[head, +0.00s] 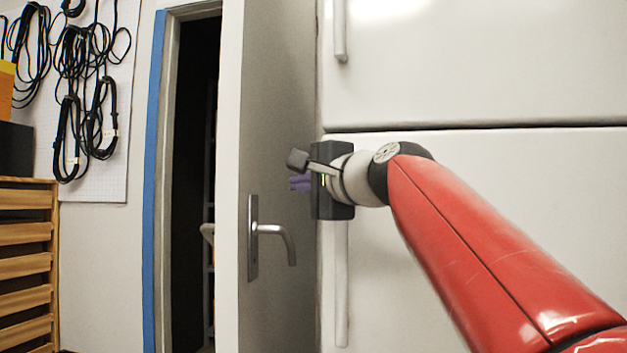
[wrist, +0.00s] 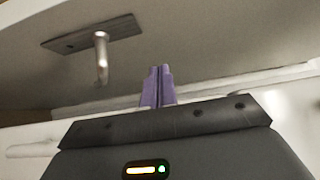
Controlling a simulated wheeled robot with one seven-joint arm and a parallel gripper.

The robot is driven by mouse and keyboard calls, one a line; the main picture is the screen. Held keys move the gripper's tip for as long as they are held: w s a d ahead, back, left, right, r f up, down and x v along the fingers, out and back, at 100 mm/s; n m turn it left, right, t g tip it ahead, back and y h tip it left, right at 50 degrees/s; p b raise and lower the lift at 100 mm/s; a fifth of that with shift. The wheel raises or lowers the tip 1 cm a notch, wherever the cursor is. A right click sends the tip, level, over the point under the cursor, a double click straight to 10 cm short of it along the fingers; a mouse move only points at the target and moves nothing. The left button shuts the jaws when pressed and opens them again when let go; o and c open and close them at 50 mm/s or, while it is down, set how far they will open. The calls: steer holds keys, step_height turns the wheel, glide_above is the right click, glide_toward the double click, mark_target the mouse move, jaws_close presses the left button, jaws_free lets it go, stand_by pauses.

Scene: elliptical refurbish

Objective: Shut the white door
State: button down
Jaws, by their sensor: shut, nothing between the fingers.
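The white door (head: 281,110) stands open in the middle of the head view, its edge toward me and its inner face turned right. A metal lever handle (head: 272,236) is on that face. My gripper (head: 292,184) has purple fingers and points left at the door's face, above and right of the handle. In the wrist view the fingers (wrist: 157,86) are together and empty. The door face (wrist: 220,40) fills the top there, with the handle (wrist: 101,58) left of the fingers. I cannot tell whether the fingertips touch the door.
A white fridge (head: 500,240) with vertical handles stands close behind and right of my gripper. The dark doorway (head: 192,200) with a blue-edged frame (head: 152,180) is left of the door. Wooden drawers (head: 28,260) and hanging cables (head: 72,90) are at far left.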

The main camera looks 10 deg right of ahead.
mark_target(259, 184)
steer(key=w+a+p, duration=0.1)
steer(key=w+a, duration=0.3)
steer(key=shift+a, duration=0.15)
steer(key=shift+w+a, duration=0.25)
steer(key=shift+a, duration=0.35)
